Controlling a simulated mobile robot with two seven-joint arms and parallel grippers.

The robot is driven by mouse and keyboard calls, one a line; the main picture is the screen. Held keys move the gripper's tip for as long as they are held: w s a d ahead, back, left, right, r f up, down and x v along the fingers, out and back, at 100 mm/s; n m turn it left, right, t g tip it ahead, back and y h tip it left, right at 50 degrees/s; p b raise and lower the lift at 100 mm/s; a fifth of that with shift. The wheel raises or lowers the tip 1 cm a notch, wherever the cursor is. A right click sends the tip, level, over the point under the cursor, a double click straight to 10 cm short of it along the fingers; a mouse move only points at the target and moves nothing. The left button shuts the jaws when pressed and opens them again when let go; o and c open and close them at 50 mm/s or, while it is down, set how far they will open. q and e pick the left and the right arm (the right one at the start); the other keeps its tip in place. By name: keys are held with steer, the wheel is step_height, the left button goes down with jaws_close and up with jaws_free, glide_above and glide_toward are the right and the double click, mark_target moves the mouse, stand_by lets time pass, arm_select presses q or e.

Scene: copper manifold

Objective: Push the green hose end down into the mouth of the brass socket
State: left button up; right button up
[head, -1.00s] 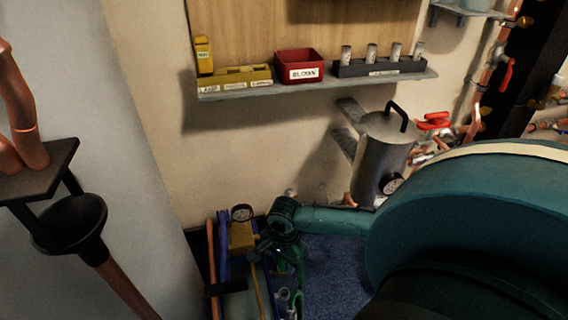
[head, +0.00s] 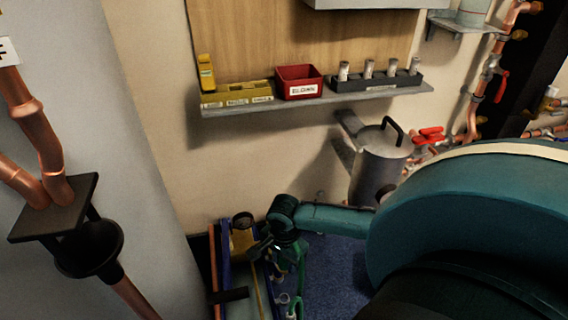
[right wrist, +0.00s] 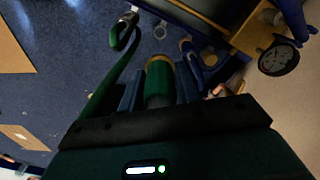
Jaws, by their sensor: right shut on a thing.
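My right gripper (head: 275,247) is low in the middle of the head view, at the end of the teal arm from the right, small and dark there. In the right wrist view its two fingers (right wrist: 158,92) are shut on the green hose end (right wrist: 157,75), a stubby green piece between them. A yellow-brass ring shows at its far end; I cannot tell if it is the socket's mouth or a collar on the hose. The green hose (head: 301,277) hangs below the gripper in the head view. The brass socket is not clearly made out. My left gripper is not in view.
A yellow-brass block (right wrist: 257,32) with a round gauge (right wrist: 279,58) is close beside the gripper. A grey canister (head: 380,165) stands behind my arm. A wall shelf (head: 310,101) holds a red bin (head: 299,82). Copper pipes and a black funnel (head: 90,250) are at left.

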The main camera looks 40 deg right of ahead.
steer(key=shift+r+p, duration=1.25)
steer(key=shift+p, duration=0.2)
steer(key=shift+r+p, duration=0.2)
steer(key=shift+p, duration=0.1)
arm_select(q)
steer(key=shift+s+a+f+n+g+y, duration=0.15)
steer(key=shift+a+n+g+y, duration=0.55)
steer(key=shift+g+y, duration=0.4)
